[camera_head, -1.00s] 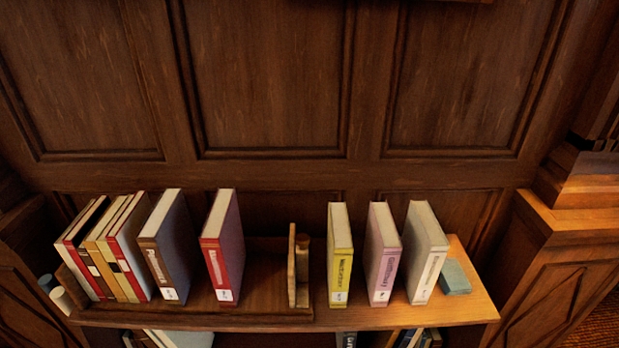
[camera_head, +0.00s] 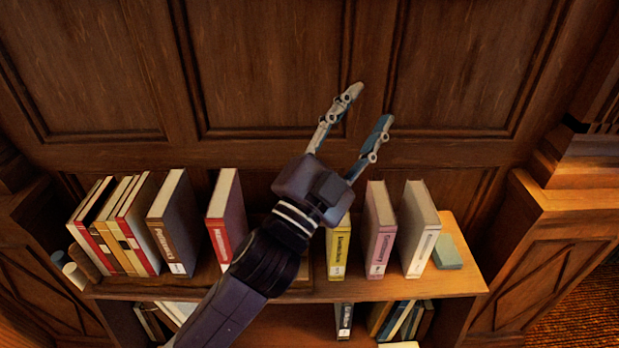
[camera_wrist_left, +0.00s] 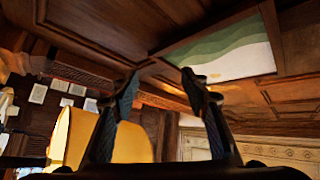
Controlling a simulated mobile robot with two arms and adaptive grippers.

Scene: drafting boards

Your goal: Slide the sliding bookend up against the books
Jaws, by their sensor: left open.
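My left gripper (camera_head: 367,103) is open and empty in the head view. It is raised above the shelf in front of the wall panels, its fingers pointing up and right. My left arm crosses the middle of the shelf and hides the sliding bookend. A row of leaning books (camera_head: 118,225) stands at the left end. A brown book (camera_head: 173,228) and a red book (camera_head: 224,225) stand to its right, with gaps between them. In the left wrist view the two fingers (camera_wrist_left: 162,95) are spread with nothing between them. My right gripper is not in view.
A yellow book (camera_head: 340,250), a pink book (camera_head: 380,235) and a white book (camera_head: 421,232) stand right of the arm. A small teal block (camera_head: 447,252) lies at the right end of the shelf (camera_head: 462,275). More books (camera_head: 400,318) are on the shelf below.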

